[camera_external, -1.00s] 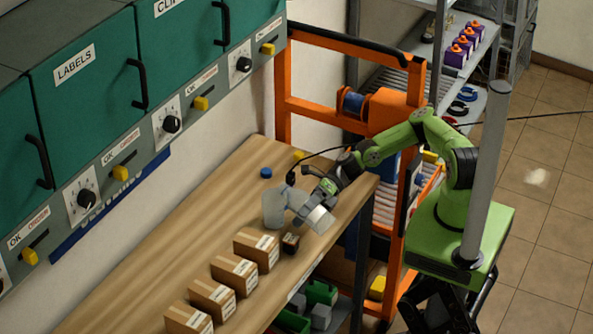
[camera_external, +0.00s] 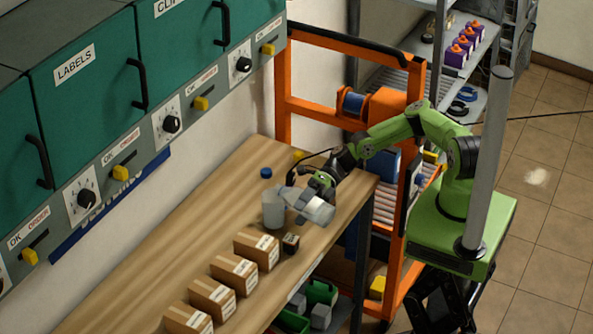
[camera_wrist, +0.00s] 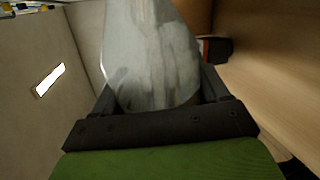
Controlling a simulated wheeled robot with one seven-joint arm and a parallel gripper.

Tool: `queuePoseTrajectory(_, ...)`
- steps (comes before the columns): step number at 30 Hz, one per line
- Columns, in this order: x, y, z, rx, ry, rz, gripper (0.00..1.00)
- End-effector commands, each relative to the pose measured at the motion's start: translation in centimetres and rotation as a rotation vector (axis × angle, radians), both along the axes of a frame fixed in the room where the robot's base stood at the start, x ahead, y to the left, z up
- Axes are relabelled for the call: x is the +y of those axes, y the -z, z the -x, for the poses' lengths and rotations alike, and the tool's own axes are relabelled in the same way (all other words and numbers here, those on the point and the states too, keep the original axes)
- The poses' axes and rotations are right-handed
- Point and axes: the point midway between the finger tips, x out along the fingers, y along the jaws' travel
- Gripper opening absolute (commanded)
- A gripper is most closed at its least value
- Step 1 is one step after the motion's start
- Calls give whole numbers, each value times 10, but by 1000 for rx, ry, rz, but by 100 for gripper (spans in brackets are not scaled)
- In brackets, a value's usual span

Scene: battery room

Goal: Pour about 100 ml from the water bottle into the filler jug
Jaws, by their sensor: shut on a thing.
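My gripper (camera_external: 312,196) is shut on the water bottle (camera_external: 318,209), a pale see-through bottle. It is tipped well over, its wide end to the lower right and its narrower end toward the jug. In the wrist view the bottle (camera_wrist: 150,65) stands large between the jaws (camera_wrist: 160,115). The filler jug (camera_external: 273,211), a pale grey translucent vessel, stands upright on the bench just left of the bottle. The bottle's narrow end is at or over the jug's rim; the exact gap is unclear. I cannot make out a water stream or either level.
The wooden bench (camera_external: 190,230) holds a row of cardboard boxes (camera_external: 235,270), a small dark box (camera_external: 291,243) near the front edge and a blue cap (camera_external: 266,173) behind the jug. An orange frame (camera_external: 283,95) stands at the bench's far end. Green cabinets line the wall.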

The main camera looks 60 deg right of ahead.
Motion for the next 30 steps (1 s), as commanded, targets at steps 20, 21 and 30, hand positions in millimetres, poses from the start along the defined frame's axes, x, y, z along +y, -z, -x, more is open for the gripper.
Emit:
queuePoseTrajectory(20,0,-12,-1,93,0,-9,32)
queuePoseTrajectory(21,0,-13,-1,97,-1,-9,32)
queuePoseTrajectory(30,0,-13,3,115,-1,-11,32)
